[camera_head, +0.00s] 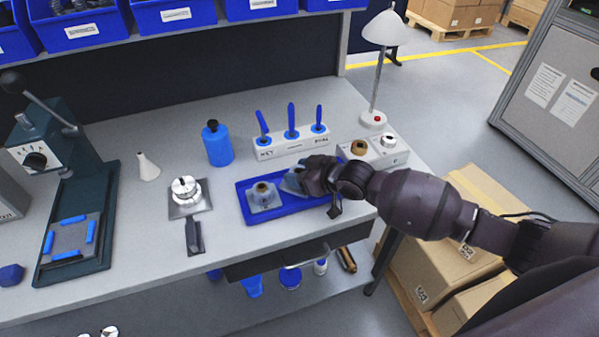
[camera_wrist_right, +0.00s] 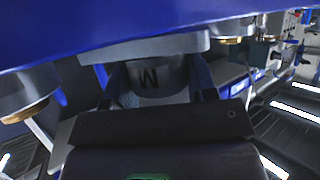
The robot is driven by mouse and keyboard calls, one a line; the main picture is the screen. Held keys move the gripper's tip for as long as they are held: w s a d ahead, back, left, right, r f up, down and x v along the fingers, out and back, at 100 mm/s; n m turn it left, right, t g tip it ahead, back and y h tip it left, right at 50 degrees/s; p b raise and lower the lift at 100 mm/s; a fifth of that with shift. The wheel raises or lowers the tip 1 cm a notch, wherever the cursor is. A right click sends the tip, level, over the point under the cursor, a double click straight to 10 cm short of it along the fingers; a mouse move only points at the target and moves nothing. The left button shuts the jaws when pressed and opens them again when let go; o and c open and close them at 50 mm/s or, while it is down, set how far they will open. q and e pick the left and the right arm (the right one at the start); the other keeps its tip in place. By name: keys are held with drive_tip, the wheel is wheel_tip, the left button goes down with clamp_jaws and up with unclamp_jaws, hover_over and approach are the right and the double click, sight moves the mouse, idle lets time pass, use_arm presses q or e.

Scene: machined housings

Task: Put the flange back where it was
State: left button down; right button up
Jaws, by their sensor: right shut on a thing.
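My right gripper (camera_head: 310,182) is at the right part of the blue tray (camera_head: 293,211) and shut on a grey flange (camera_head: 291,181). The wrist view shows the flange (camera_wrist_right: 150,85) close up between the two fingers, with a dark letter mark on its round neck and its flat plate against or very near a blue surface. I cannot tell whether it touches the tray. A second grey part with a brown bore (camera_head: 263,194) sits in the left part of the tray. My left gripper is not in view.
Behind the tray stand a white rack (camera_head: 290,143) with blue-handled tools and a blue bottle (camera_head: 217,143). A lamp (camera_head: 373,118) and a block with round parts (camera_head: 374,150) are at the right. A round metal fixture (camera_head: 186,190) stands left of the tray.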

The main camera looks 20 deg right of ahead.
drive_tip(key=shift+s+f, duration=0.3)
drive_tip(key=shift+f, duration=0.35)
drive_tip(key=o, duration=1.2)
drive_tip(key=shift+s+f, duration=0.1)
drive_tip(key=shift+f, duration=0.1)
drive_tip(key=shift+c, duration=0.2)
drive_tip(key=shift+r, duration=0.1)
drive_tip(key=shift+a+r, duration=0.1)
drive_tip(key=shift+r, duration=0.4)
drive_tip(key=w+r+p+v, duration=0.1)
drive_tip(key=v, duration=1.1)
drive_tip(key=s+d+f+m+h, duration=0.2)
drive_tip(key=s+f+m+h, duration=0.1)
drive_tip(key=s+f, duration=0.5)
drive_tip(key=s+d+f+m+t+h, duration=0.1)
drive_tip(key=s+d+f+m+h, duration=0.1)
drive_tip(key=s+f, duration=0.6)
drive_tip(key=s+m+h, duration=0.1)
drive_tip(key=h, duration=0.1)
drive_tip(key=shift+s+d+h, duration=0.25)
drive_tip(key=shift+s+h, duration=0.1)
drive_tip(key=shift+h, duration=0.05)
